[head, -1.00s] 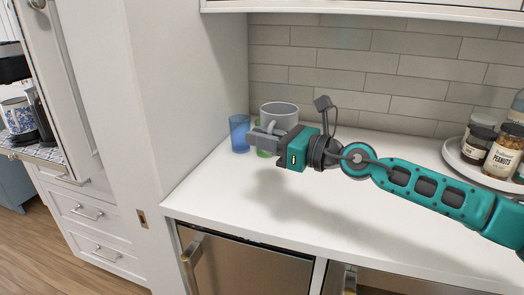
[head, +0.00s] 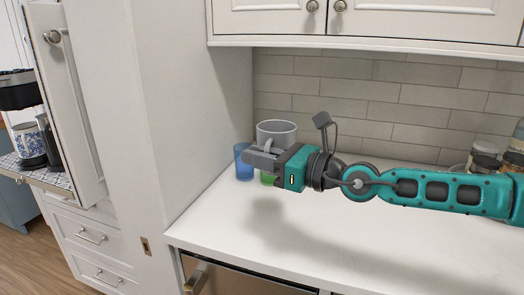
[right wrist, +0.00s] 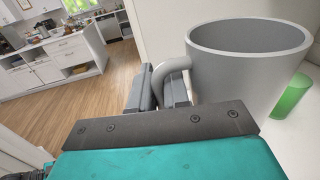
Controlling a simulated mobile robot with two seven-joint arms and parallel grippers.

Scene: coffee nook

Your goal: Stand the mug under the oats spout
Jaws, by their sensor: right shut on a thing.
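A grey mug (head: 277,131) is held upright above the white counter by my right gripper (head: 262,157). The right wrist view shows the mug (right wrist: 243,65) too, with its handle between the jaws of my right gripper (right wrist: 160,90). The jaws are shut on the handle. The mug looks empty as far as its inner wall shows. No oats spout can be made out in these views. My left gripper is not in view.
A tall white cabinet side (head: 195,110) borders the left. Jars (head: 487,150) stand at the right.

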